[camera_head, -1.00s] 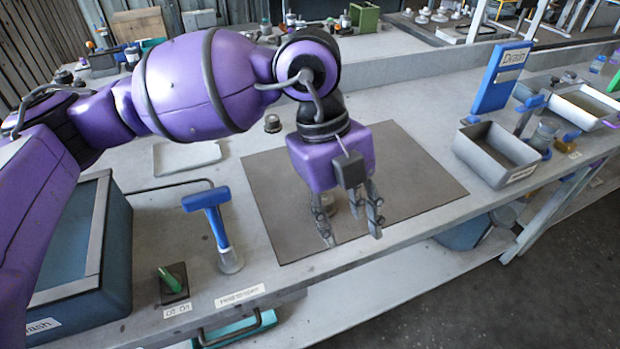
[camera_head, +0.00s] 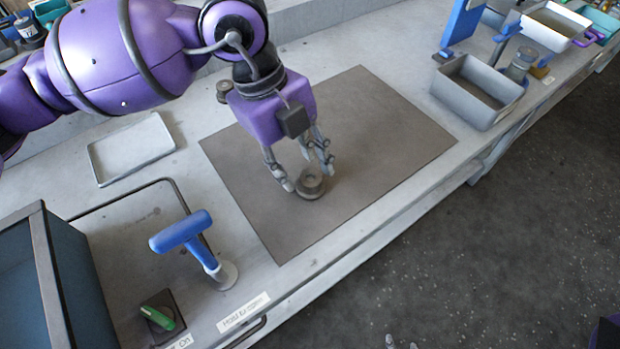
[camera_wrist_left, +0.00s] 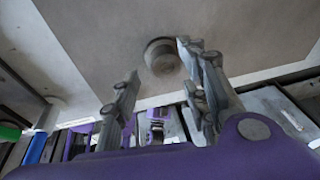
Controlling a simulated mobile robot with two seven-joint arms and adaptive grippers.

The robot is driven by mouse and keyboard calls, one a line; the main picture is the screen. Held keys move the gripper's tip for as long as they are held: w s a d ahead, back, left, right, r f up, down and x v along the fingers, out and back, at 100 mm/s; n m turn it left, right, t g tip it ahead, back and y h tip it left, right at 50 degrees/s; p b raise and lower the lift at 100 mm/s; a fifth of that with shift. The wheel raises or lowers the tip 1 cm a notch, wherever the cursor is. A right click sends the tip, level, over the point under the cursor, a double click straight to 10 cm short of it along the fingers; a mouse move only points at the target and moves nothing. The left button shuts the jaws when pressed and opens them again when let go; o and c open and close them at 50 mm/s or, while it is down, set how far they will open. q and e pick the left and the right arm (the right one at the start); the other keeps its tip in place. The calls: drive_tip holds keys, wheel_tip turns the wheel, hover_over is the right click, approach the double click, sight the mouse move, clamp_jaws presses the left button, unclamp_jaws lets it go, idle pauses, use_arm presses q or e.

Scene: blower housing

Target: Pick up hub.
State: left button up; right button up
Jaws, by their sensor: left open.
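The hub (camera_head: 312,184), a round grey-brown part with a raised centre, lies on the dark mat (camera_head: 375,120). My left gripper (camera_head: 308,178) points down at it, open, with one finger left of the hub and the others behind and to its right. In the left wrist view the hub (camera_wrist_left: 160,57) shows just beyond the spread fingers (camera_wrist_left: 158,62). I cannot tell whether any finger touches it. Two small grey tips at the bottom edge of the head view may be my right gripper (camera_head: 400,344), mostly cut off.
A small dark round part (camera_head: 224,89) sits by the mat's back left edge. A flat pale tray (camera_head: 131,148), a blue-handled tool (camera_head: 184,234) and a green-handled piece (camera_head: 160,316) are at left. A grey bin (camera_head: 478,88) stands at right. The mat around the hub is clear.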

sight(305, 180)
use_arm(q)
drive_tip(key=x, duration=0.3)
drive_tip(key=shift+f, duration=0.25)
drive_tip(key=shift+c, duration=0.2)
clamp_jaws()
drive_tip(key=shift+r, duration=0.15)
